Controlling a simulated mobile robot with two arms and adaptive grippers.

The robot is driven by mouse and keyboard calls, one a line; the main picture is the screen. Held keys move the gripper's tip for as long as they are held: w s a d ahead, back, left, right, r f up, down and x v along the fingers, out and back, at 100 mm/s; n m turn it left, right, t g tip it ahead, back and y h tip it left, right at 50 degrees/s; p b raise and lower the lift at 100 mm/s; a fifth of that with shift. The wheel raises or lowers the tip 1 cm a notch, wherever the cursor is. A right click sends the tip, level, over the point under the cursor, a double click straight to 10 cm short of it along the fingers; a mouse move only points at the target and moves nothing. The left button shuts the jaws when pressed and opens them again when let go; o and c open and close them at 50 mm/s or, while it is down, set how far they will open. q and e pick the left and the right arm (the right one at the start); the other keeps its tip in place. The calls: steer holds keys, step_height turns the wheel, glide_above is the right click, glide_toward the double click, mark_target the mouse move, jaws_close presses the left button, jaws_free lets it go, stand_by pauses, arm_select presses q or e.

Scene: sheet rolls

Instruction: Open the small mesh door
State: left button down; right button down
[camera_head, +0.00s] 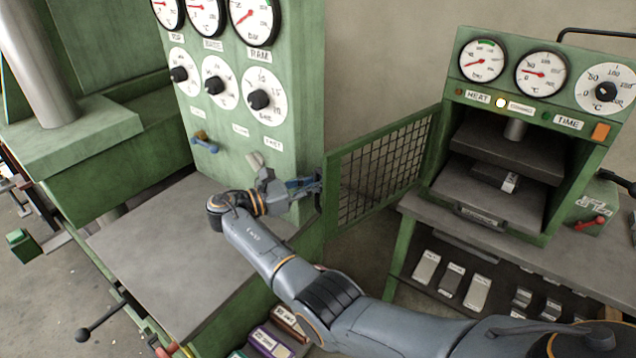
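The small mesh door (380,168) has a green frame with dark wire mesh. It stands swung out to the left of the small green press (450,100), and the press opening is uncovered. The door's free left edge is near the large green machine panel (230,110). My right arm comes in from the lower right. My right gripper (308,187) is at the door's free edge, at about mid-height. Its fingers are small and partly hidden, so I cannot tell whether they touch or grip the frame. My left gripper is not in view.
Inside the press are dark plates with a small labelled block (509,182). A shelf below holds several metal blocks (426,267). A grey table (170,255) extends from the large machine at left. A red-handled lever (592,222) is right of the press.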

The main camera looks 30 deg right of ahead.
steer(key=shift+a+f, duration=0.15)
steer(key=shift+f, duration=0.05)
steer(key=c, duration=1.8)
jaws_free()
steer(key=shift+o, duration=0.6)
steer(key=shift+w+a+r, duration=0.1)
steer(key=shift+a+r, duration=0.05)
steer(key=shift+a, duration=0.05)
steer(key=a, duration=0.7)
steer(key=shift+a, duration=0.3)
